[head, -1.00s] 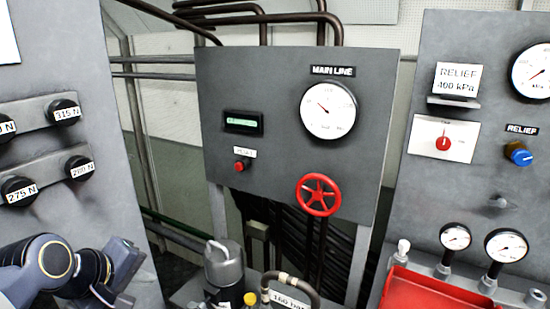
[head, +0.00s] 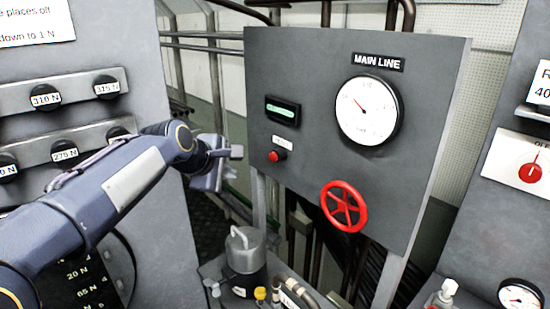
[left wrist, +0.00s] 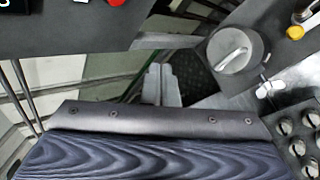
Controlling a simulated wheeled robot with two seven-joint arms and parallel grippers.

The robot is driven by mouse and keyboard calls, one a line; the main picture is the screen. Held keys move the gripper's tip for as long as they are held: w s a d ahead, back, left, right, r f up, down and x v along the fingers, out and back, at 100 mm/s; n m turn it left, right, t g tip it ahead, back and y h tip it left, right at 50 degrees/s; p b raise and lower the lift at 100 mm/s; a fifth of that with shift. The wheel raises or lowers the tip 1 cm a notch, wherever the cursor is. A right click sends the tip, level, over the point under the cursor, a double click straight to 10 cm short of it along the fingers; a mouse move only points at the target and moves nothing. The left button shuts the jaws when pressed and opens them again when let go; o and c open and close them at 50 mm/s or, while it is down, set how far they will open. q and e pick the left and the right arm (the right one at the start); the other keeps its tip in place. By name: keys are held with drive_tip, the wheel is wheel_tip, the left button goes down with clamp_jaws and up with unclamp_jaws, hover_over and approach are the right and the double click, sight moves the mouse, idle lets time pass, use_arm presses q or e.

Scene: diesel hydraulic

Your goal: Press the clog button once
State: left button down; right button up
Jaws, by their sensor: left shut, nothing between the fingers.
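The red push button (head: 277,155) is on the grey main panel (head: 330,70), under a small white label (head: 284,141) too small to read surely. A lit green display (head: 282,110) is above it. The button also shows at the top edge of the left wrist view (left wrist: 117,2). My left gripper (head: 236,152) is shut and empty, to the left of the button in the head view and apart from it. Its closed fingers show in the left wrist view (left wrist: 161,84). My right gripper is out of view.
A red valve wheel (head: 344,206) and the main line gauge (head: 368,109) are right of the button. A grey canister (head: 245,250) stands below. The left panel (head: 110,55) with black knobs is close behind my left arm.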

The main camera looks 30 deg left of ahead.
sight(273, 157)
use_arm(q)
drive_tip(key=w+d+p, duration=0.2)
drive_tip(key=w+p, duration=0.1)
drive_tip(key=w, duration=0.5)
drive_tip(key=shift+w+d+p, duration=0.25)
drive_tip(key=shift+p, duration=0.05)
idle(1.9)
drive_tip(key=shift+w+d, duration=0.1)
drive_tip(key=shift+w, duration=0.3)
drive_tip(key=shift+w+d+p, duration=0.2)
drive_tip(key=shift+w+p, duration=0.25)
drive_tip(key=shift+w, duration=0.05)
idle(0.7)
idle(0.3)
drive_tip(key=shift+s+a+b, duration=0.3)
drive_tip(key=shift+s+b, duration=0.1)
drive_tip(key=shift+s, duration=0.55)
